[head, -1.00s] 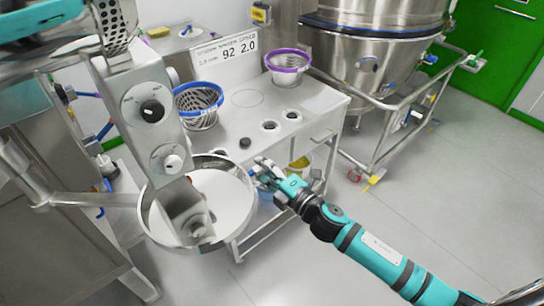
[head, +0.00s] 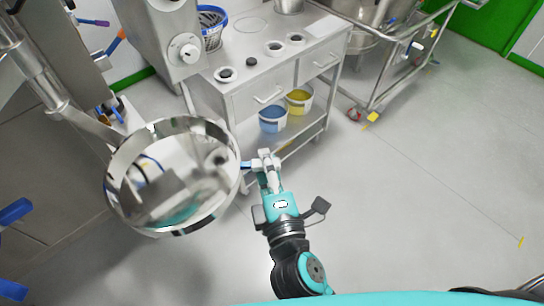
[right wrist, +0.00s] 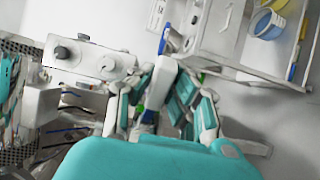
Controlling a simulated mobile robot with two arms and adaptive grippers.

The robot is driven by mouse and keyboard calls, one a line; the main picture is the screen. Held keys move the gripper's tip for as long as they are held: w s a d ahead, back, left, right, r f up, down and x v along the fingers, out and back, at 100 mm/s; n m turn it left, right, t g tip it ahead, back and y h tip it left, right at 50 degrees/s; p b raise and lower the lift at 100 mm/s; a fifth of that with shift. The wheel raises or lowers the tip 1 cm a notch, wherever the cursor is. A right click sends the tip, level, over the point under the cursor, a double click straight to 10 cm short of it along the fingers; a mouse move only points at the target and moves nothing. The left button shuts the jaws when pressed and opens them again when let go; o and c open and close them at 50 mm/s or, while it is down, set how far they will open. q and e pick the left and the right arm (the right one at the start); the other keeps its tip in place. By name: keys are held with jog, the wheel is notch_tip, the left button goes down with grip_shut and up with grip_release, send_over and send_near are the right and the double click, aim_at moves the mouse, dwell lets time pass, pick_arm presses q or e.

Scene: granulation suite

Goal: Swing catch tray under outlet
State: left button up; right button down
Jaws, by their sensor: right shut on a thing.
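The catch tray, a round shallow steel pan (head: 118,205) with a shiny rim, is at the left in the head view. An arm from the machine column at the upper left carries it. My right gripper (head: 258,162) is at the tray's right side, shut on its short blue-ended handle (head: 245,164). The right wrist view shows the gripper's fingers (right wrist: 160,92) close up; the tray cannot be made out clearly there. The grey machine housing with a knob (head: 184,48) stands above and behind the tray. The outlet itself is not clearly visible. My left gripper is out of view.
A steel table (head: 240,88) with black-centred round parts and a blue-rimmed basket (head: 212,28) stands behind. Blue (head: 272,118) and yellow (head: 299,101) buckets sit on its lower shelf. A wheeled vessel frame (head: 383,92) is at the back right.

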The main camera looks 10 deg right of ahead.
jog(key=shift+s+a, duration=0.15)
jog(key=shift+s, duration=0.1)
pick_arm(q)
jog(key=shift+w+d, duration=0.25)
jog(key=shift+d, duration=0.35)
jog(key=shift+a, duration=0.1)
